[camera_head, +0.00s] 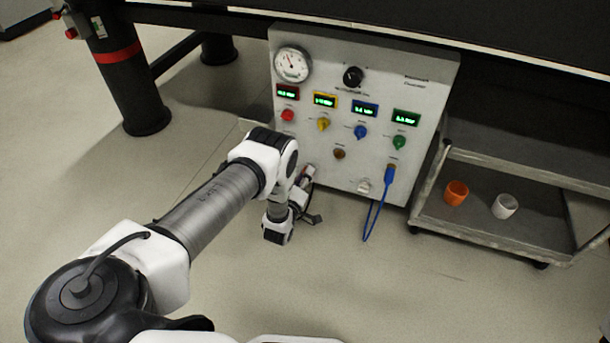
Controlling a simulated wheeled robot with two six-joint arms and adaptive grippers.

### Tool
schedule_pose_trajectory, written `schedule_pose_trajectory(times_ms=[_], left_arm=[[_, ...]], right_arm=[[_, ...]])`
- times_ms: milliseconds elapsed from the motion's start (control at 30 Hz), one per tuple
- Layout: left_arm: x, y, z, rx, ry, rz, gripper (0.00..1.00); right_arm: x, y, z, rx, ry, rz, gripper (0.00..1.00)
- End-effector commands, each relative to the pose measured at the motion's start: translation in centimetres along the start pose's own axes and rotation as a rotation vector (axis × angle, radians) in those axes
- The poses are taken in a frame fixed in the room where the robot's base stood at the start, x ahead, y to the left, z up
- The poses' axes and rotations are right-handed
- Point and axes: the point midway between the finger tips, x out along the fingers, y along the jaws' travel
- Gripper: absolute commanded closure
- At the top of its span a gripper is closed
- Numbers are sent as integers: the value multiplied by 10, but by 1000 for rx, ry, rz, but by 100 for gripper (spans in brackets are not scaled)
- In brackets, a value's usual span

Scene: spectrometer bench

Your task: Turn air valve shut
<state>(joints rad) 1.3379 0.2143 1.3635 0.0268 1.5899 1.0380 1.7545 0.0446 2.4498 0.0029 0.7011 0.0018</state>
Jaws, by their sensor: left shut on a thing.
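The white control panel (330,105) stands upright under the bench. It carries red (288,115), yellow (323,124), blue (361,132) and green (399,142) knobs below lit displays, and a brown knob (340,153) lower down. My left arm reaches in from the left. My left gripper (308,180) is at the panel's lower left corner, shut on a small part there that appears to be the air valve. The gripper and wrist mostly hide this part, so its angle cannot be told. My right gripper is not in view.
A round gauge (291,64) and a black knob (353,77) sit high on the panel. A blue strap (376,205) hangs from its lower right. A grey cart (470,222) at the right holds an orange cup (456,192) and a white cup (505,206). Floor in front is clear.

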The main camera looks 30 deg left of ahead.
Motion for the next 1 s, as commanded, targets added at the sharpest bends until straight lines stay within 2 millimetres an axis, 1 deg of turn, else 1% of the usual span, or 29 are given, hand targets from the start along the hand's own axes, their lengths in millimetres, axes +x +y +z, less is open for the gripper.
schedule_pose_trajectory(times_ms=[200,500,700,1000], left_arm=[[1,0,0,-199,1,1,99],[1,-1,0,-414,1,1,99],[1,-1,0,-494,1,1,99],[1,-1,0,-529,2,1,99]], right_arm=[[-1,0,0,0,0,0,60],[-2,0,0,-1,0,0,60],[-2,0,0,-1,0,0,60],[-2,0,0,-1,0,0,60]])
